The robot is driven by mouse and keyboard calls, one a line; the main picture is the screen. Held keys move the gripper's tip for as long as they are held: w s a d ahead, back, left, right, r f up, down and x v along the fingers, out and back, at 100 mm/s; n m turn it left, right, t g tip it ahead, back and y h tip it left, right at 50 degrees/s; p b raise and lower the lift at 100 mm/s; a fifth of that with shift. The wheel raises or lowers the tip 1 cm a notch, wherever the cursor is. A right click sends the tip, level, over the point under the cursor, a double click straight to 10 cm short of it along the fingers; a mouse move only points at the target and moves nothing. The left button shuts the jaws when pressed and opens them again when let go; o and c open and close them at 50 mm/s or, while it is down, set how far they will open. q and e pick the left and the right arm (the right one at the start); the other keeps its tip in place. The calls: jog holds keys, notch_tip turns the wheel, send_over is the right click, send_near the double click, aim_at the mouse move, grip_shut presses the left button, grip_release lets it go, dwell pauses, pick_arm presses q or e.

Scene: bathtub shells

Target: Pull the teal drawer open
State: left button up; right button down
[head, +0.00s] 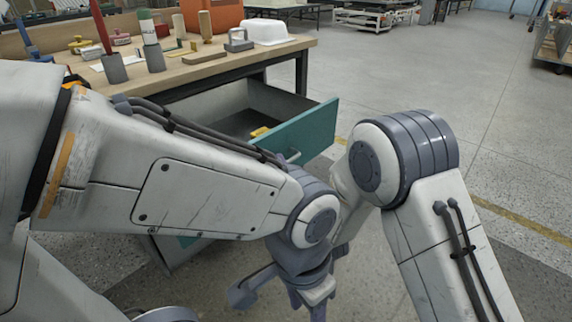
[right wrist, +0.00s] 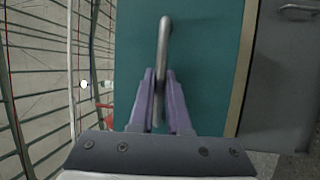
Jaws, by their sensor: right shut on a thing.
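The teal drawer (head: 312,132) stands pulled out from the workbench, its inside showing and its teal front towards the right. In the right wrist view the teal front (right wrist: 205,60) fills the middle, with a metal bar handle (right wrist: 164,45) on it. My right gripper (right wrist: 160,85) is shut on the handle, one purple finger on each side. In the head view the handle (head: 293,157) shows only partly, and my right gripper is hidden behind my arms. My left gripper (head: 280,300) hangs low in front, its fingers spread apart, with nothing seen between them.
A yellow object (head: 259,132) lies inside the drawer. The wooden bench top (head: 205,68) holds a white tub (head: 265,32), a grey-handled block (head: 238,41), an orange bin (head: 212,14) and several tools. Open floor (head: 430,85) lies right of the drawer.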

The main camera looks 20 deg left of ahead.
jog(key=shift+s+a, duration=0.15)
jog(key=c, duration=1.2)
grip_release()
jog(key=shift+o, duration=0.2)
jog(key=p+v, duration=0.1)
jog(key=v, duration=0.9)
jog(key=shift+d+p, duration=0.25)
jog(key=shift+p, duration=0.15)
jog(key=shift+s, duration=0.1)
